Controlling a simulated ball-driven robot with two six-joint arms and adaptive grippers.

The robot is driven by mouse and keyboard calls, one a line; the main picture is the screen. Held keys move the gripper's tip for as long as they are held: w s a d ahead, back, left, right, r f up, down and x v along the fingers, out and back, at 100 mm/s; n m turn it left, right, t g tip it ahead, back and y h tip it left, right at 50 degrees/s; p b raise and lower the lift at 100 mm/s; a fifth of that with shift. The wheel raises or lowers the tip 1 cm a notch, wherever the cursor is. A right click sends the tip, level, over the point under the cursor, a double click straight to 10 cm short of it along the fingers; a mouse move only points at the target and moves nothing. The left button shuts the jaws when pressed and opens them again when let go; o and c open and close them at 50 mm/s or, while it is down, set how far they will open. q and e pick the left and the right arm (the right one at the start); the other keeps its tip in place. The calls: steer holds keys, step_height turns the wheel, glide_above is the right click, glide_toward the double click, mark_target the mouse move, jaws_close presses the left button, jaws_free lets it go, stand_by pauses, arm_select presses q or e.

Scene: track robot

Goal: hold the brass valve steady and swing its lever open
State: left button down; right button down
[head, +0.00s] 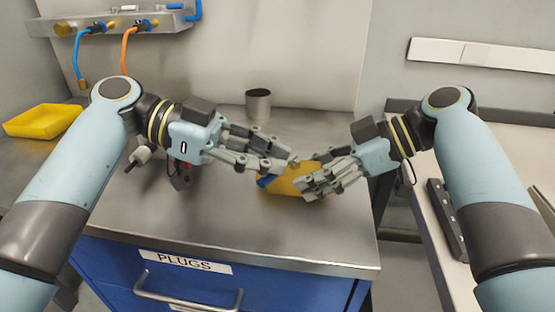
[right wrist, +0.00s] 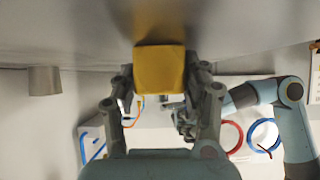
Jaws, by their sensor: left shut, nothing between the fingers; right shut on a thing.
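The brass valve (head: 283,186) is a yellow body on the steel worktop near its front right, partly hidden by my fingers. It also shows as a yellow block between the fingers in the right wrist view (right wrist: 160,70). A blue part, apparently the lever (head: 265,181), shows at its left end. My right gripper (head: 318,180) is shut on the valve from the right. My left gripper (head: 284,165) is shut and empty, its fingertips just above the valve's upper left side. Whether they touch the lever cannot be told.
A grey metal cup (head: 258,105) stands behind the grippers. A yellow tray (head: 42,121) is at the far left. A rail with blue and orange hoses (head: 125,45) hangs on the back wall. The worktop's front left is clear, above a blue drawer labelled PLUGS (head: 185,262).

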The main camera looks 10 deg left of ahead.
arm_select(q)
steer(key=shift+w+a+f, duration=0.1)
steer(key=shift+w+a, duration=0.1)
steer(key=shift+a, duration=0.2)
steer(key=shift+w+a, duration=0.1)
stand_by(0.6)
steer(key=shift+d, duration=0.85)
step_height(320, 180, up, 2)
steer(key=s+d+r, duration=0.1)
steer(key=s+d, duration=0.1)
steer(key=d, duration=0.1)
steer(key=w+a+r, duration=0.2)
steer(key=w+a, duration=0.4)
steer(key=a, duration=0.1)
steer(key=shift+a+r, duration=0.15)
steer(key=shift+a, duration=0.25)
